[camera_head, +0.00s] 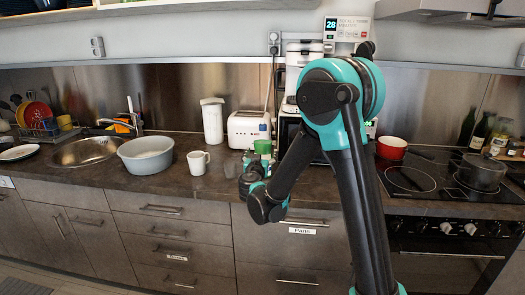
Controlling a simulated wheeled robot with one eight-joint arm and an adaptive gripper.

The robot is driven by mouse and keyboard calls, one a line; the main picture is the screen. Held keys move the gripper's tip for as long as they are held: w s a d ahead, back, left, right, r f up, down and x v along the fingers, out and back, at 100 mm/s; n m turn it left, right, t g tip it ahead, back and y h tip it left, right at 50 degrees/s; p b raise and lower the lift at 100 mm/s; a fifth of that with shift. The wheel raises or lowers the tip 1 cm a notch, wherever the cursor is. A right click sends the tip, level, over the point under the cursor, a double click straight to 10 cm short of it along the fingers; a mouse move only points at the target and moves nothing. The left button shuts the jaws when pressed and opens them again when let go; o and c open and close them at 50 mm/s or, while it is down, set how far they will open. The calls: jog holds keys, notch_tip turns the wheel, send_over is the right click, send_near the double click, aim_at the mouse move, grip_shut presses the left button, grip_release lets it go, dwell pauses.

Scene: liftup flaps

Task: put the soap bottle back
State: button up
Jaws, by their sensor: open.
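My gripper (251,168) is low over the front part of the counter, just right of the white mug. It is open, and its fingers are small and partly hidden by its own body. A green object (263,147) stands on the counter just behind it, partly covered by my gripper and arm. I cannot tell whether it is the soap bottle or a cup. No other thing is clearly a soap bottle. The sink (85,152) with its tap (132,120) is at the left, with a small orange item (122,126) beside the tap.
A grey basin (146,157), white mug (198,162), white pitcher (212,121) and toaster (248,130) stand left of my arm. A red pan (391,148) and a dark pot (482,173) are on the stove at right.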

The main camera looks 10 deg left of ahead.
jog(key=s, duration=0.8)
jog(key=d+f+g+h, duration=0.1)
jog(key=d, duration=0.4)
jog(key=s+d+f+m+g+h, duration=0.1)
jog(key=d+g, duration=0.1)
jog(key=d, duration=0.4)
jog(key=d+f+g+h, duration=0.1)
jog(key=d+f, duration=0.1)
jog(key=d, duration=0.4)
jog(key=shift+s+h, duration=0.4)
jog(key=s+d+f+g, duration=0.4)
jog(key=s+d, duration=0.3)
jog(key=s+d+f+g, duration=0.3)
jog(key=s+d+f, duration=0.2)
jog(key=s+d, duration=0.2)
jog(key=s+a+f+n+g+y, duration=0.1)
jog(key=s+f+y, duration=0.3)
jog(key=s, duration=0.6)
jog(key=shift+s+a+g, duration=0.2)
jog(key=shift+a+g, duration=0.2)
jog(key=shift+g, duration=0.5)
